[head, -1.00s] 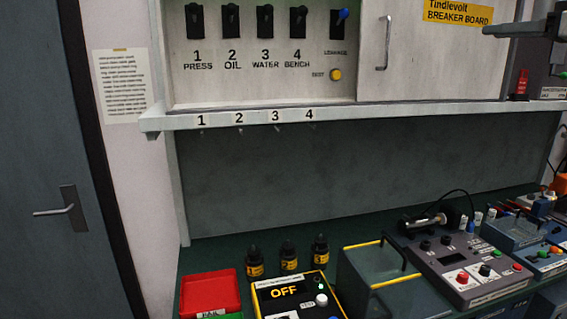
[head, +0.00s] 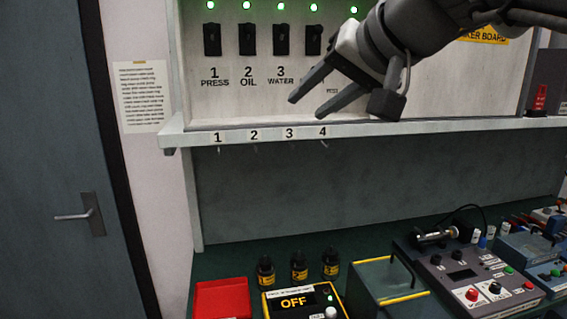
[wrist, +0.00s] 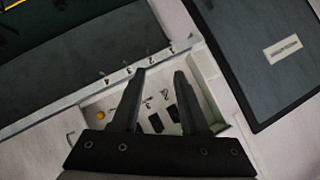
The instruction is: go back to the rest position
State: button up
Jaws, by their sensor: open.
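My gripper (head: 306,106) is at the upper middle of the head view, in front of the breaker panel (head: 420,95) and above the numbered shelf edge. Its two fingers are spread and nothing is between them. The arm comes in from the upper right and hides the right-hand part of the switch row and its labels. In the wrist view the gripper (wrist: 160,85) also shows open and empty, with the panel and its dark switches beyond the fingers. I cannot tell how far the fingers are from the panel.
Black switches with lit green lamps line the panel, above the shelf (head: 375,130) with small hooks. On the bench stand a red tray (head: 222,298), several black bottles (head: 299,267), a box reading OFF (head: 293,301) and a grey device (head: 462,272). A door (head: 55,160) is at left.

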jog(key=s+d+f+g+h+b, duration=0.1)
jog(key=s+f, duration=0.4)
jog(key=f, duration=0.6)
jog(key=s+d+f+g+h+b, duration=0.1)
jog(key=s+d+f+h+b, duration=0.1)
jog(key=f, duration=1)
jog(key=s+d+f+n+g+h+b, duration=0.1)
jog(key=s+d+f+g+h, duration=0.1)
jog(key=s+d+f, duration=0.3)
jog(key=s+f+h, duration=0.1)
jog(key=s+f, duration=0.2)
jog(key=f, duration=0.3)
jog(key=shift+d+f+b, duration=0.15)
jog(key=shift+b, duration=0.2)
